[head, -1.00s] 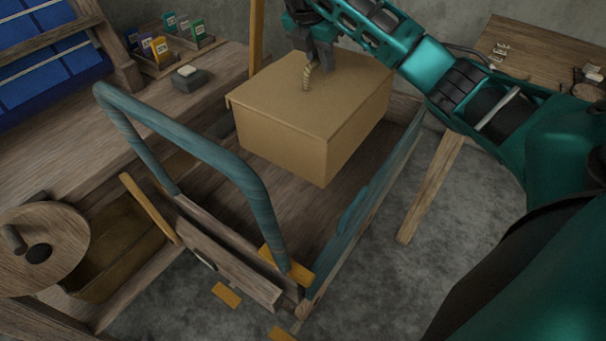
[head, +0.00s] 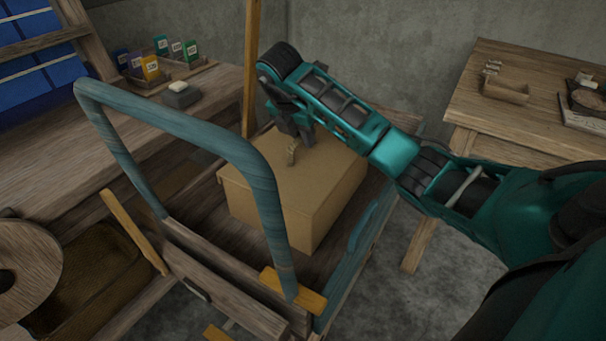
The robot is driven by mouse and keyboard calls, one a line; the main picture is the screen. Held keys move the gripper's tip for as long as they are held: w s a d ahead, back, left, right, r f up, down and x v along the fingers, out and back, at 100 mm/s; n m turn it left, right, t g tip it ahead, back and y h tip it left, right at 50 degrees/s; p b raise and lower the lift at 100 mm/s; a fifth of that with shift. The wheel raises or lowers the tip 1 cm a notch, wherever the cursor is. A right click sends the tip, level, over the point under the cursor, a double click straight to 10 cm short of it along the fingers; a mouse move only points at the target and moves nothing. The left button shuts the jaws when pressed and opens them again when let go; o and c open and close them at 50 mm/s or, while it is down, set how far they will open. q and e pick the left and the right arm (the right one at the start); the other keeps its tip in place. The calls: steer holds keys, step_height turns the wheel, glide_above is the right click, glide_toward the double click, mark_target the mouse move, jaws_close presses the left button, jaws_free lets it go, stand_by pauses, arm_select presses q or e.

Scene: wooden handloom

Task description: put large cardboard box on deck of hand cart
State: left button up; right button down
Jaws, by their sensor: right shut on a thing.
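The large cardboard box (head: 305,200) is a closed tan box with a small rope handle on its top. It is over the deck (head: 205,210) of the hand cart, behind the cart's blue push handle (head: 187,122). My right gripper (head: 291,150) is above the box and shut on its rope handle. The box looks level and low on the deck; I cannot tell whether its base touches the boards, as the push handle and cart side hide part of it. My left gripper is not in view.
A wooden bench (head: 60,165) at left holds seed-like packets in a tray (head: 165,78) and a grey block (head: 181,95). A wooden table (head: 530,110) stands at right. An upright post (head: 251,65) rises behind the cart. Grey floor shows at right.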

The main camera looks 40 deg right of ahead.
mark_target(303, 151)
step_height(303, 151, down, 3)
steer(key=shift+f, duration=0.15)
steer(key=shift+f+b, duration=0.3)
step_height(303, 151, down, 4)
steer(key=shift+r+b, duration=0.1)
steer(key=shift+b, duration=0.45)
steer(key=shift+f, duration=0.3)
steer(key=c, duration=1.1)
jaws_free()
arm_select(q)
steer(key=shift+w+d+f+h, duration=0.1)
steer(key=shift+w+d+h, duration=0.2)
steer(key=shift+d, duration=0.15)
arm_select(e)
steer(key=shift+o, duration=0.2)
